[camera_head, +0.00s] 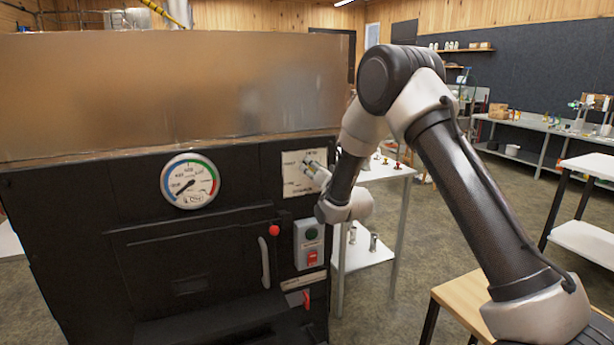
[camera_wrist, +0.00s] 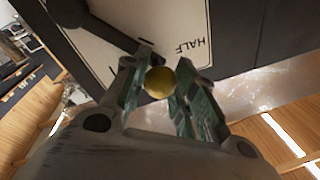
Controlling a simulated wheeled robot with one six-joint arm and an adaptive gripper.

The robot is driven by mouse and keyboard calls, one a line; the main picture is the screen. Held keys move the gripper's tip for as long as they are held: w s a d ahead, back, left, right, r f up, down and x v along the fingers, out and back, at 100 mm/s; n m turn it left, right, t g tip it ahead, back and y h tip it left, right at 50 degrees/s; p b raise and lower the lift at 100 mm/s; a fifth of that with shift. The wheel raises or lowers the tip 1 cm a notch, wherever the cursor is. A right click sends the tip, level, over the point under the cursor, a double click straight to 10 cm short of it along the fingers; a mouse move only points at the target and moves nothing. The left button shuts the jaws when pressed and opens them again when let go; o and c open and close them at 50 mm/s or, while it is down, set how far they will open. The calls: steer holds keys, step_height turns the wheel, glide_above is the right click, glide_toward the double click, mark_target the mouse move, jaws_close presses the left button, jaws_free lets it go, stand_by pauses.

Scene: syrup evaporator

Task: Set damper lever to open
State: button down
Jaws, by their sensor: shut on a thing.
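The damper lever shows in the wrist view as a dark rod (camera_wrist: 106,33) with a round brass-coloured knob (camera_wrist: 159,82). My gripper (camera_wrist: 165,70) has its two green-grey fingers on either side of the knob and is shut on it. The rod lies across a white label plate (camera_wrist: 95,45). The word HALF reads upside down right of the rod, and a partly hidden dark mark is on its left. In the head view, my gripper (camera_head: 315,170) is at the plate on the black evaporator front (camera_head: 90,240); the lever is too small to make out there.
A round dial gauge (camera_head: 190,181) is left of the plate. A white side table (camera_head: 372,258) stands close behind my arm.

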steer(key=shift+w+d+r+m+t+h, duration=0.15)
steer(key=shift+w+d+r+m+h, duration=0.15)
steer(key=shift+d+m, duration=0.95)
steer(key=shift+w+d+r+m+t+h, duration=0.35)
steer(key=shift+d+m, duration=0.4)
steer(key=shift+m, duration=0.85)
steer(key=shift+w+d+r+m+h, duration=0.15)
steer(key=shift+w+d+r+m, duration=0.25)
steer(key=shift+d+m, duration=0.85)
steer(key=shift+a+m, duration=0.2)
steer(key=shift+m, duration=0.1)
steer(key=c, duration=1.1)
jaws_free()
steer(key=shift+s, duration=0.1)
steer(key=v, duration=1.2)
